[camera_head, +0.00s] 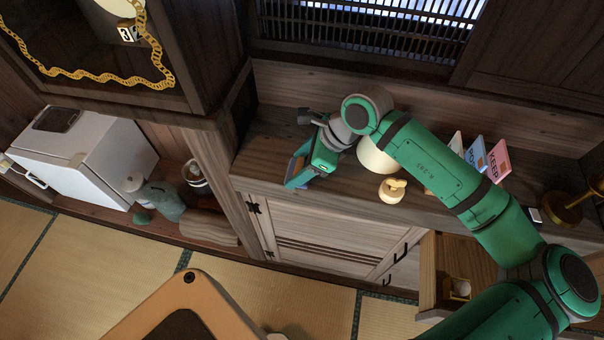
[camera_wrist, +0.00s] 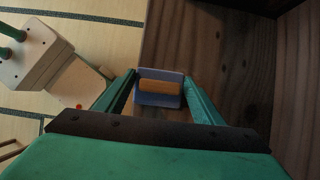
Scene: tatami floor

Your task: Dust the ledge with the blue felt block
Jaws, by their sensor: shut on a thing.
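The blue felt block (camera_wrist: 173,99) has an orange strip across its face and sits between my fingers in the wrist view. In the head view a blue sliver of it (camera_head: 292,168) shows beside the green fingers. My gripper (camera_wrist: 160,86) is shut on the block; in the head view it (camera_head: 299,174) points down at the left part of the ledge. The ledge (camera_head: 262,160) is a dark wooden shelf above a pale cabinet; its wood also shows in the wrist view (camera_wrist: 215,45). I cannot tell whether the block touches the ledge.
A cream lamp-like dome (camera_head: 376,158), a small yellow figure (camera_head: 392,190), upright cards (camera_head: 497,162) and a brass stand (camera_head: 563,208) occupy the ledge to the right. A wooden post (camera_head: 215,165) bounds its left end. An open drawer (camera_head: 440,275) juts out below right.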

